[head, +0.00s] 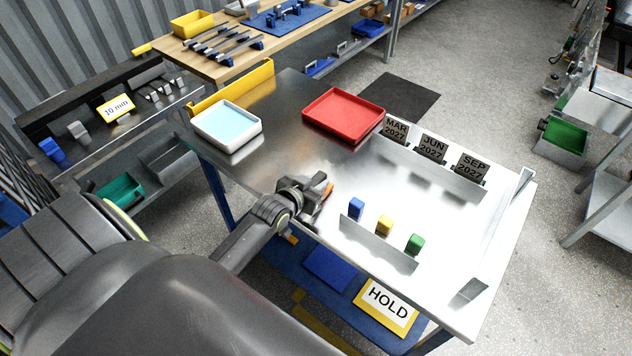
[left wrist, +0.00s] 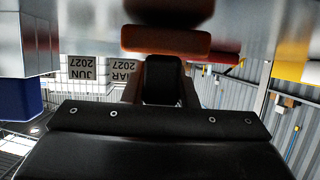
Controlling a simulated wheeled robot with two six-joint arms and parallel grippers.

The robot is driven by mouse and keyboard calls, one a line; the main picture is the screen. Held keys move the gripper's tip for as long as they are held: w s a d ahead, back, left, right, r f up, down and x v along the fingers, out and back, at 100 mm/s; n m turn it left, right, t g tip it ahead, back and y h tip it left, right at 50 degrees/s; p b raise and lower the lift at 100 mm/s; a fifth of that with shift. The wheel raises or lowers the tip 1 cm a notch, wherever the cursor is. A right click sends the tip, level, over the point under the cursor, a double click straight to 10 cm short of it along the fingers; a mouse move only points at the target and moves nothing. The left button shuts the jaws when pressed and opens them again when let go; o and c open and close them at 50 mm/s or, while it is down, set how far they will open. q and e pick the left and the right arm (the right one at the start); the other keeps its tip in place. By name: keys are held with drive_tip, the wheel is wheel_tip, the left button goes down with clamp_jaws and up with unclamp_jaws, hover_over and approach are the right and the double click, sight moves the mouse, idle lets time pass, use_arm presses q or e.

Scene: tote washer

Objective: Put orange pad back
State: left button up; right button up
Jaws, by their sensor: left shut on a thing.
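The orange pad (head: 327,190) is held in my left gripper (head: 318,198), low over the near edge of the steel table (head: 270,160). In the left wrist view the orange pad (left wrist: 165,41) lies across the jaws. The gripper is shut on it; whether the pad touches the table I cannot tell. A low metal rack (head: 378,246) stands just right of the gripper. A blue pad (head: 356,207), a yellow pad (head: 384,225) and a green pad (head: 414,243) stand along it. My right gripper is not in view.
A red tray (head: 344,138) and a white tray (head: 256,133) stand toward the back of the table. Date plates, such as the JUN plate (head: 433,147), line a rail at the right. A HOLD sign (head: 388,307) is below the front edge. The table's middle is clear.

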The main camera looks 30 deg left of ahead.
use_arm(q)
drive_tip(key=shift+f, duration=0.15)
drive_tip(key=o, duration=2.2)
drive_tip(key=shift+s, duration=0.1)
drive_tip(key=shift+s+p, duration=0.4)
drive_tip(key=shift+s, duration=0.3)
drive_tip(key=shift+s+p, duration=0.4)
drive_tip(key=shift+s, duration=3.35)
